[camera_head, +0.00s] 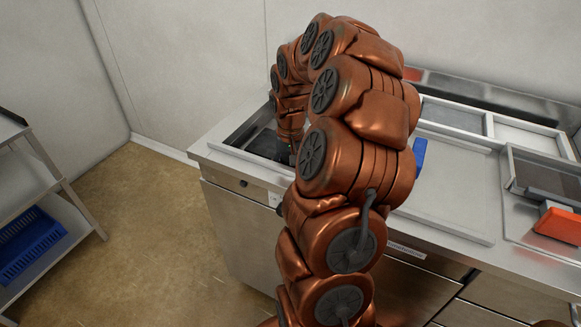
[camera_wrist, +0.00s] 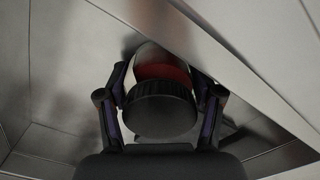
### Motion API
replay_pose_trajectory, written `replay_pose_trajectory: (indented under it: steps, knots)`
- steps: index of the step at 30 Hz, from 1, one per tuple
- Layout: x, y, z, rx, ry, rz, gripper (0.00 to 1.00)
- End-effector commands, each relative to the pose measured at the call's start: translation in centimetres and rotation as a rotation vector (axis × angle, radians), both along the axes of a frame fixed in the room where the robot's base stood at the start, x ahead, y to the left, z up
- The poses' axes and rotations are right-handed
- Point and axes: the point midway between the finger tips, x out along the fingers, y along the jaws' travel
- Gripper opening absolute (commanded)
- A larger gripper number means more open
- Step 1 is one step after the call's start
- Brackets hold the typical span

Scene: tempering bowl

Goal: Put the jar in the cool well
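The jar (camera_wrist: 160,108) has a ribbed black lid and a red body with a pale part beyond it, seen from above in the wrist view. My gripper (camera_wrist: 160,90) has one finger on each side of the jar, close to it. Whether the fingers press on the jar or stand slightly apart from it cannot be told. Smooth metal walls and floor surround them. In the head view, my gripper reaches down into a dark recessed well (camera_head: 266,143) at the counter's left end. The jar is not visible there, and my arm covers part of the well.
The steel counter (camera_head: 452,190) runs to the right, with shallow trays at the back. A blue item (camera_head: 419,158) lies behind my arm, and an orange-red item (camera_head: 559,223) is at far right. A rack with a blue basket (camera_head: 30,243) stands left. Floor between is clear.

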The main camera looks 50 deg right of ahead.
Motion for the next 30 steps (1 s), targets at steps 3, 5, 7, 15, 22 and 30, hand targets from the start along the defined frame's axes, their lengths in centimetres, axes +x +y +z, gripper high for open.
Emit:
replay_pose_trajectory:
  steps: [3,5,7,15,22,30]
  knots:
    - [0.0,0.0,0.0,0.0,0.0,0.0,0.8]
    - [0.0,0.0,0.0,0.0,0.0,0.0,0.86]
    - [0.0,0.0,0.0,0.0,0.0,0.0,0.9]
    - [0.0,0.0,0.1,0.0,0.0,0.0,0.9]
    - [0.1,-0.1,1.7,-0.004,-0.005,-0.001,0.9]
    - [0.1,0.0,6.7,-0.002,-0.005,0.0,0.9]
